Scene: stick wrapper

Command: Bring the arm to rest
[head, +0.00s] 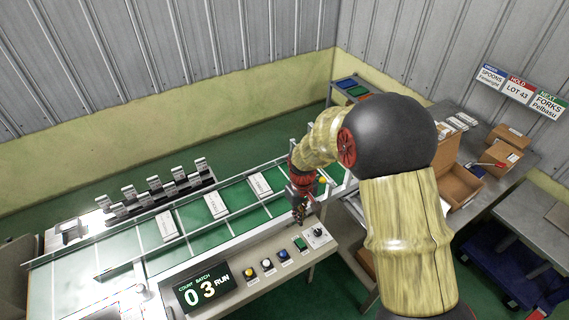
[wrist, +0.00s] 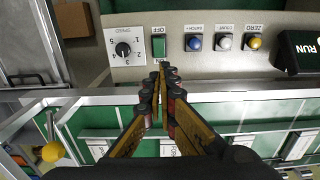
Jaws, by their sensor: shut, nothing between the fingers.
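My arm reaches over the right end of the green conveyor (head: 190,237) in the head view. My gripper (head: 300,217) is low above the edge between the belt and the control panel (head: 262,262). In the wrist view its two fingers (wrist: 160,70) are together with nothing between them, and their tips point at the panel near the green switch (wrist: 158,43). I cannot tell whether the tips touch the panel. The speed knob (wrist: 122,49) is left of the switch in the wrist view.
Blue, white and yellow buttons line the panel, beside a display (head: 205,288) reading 0, 3 and RUN. White packs (head: 216,205) lie on the belt. A yellow knob (wrist: 53,151) stands near the belt. Open cardboard boxes (head: 460,187) stand on a table at right.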

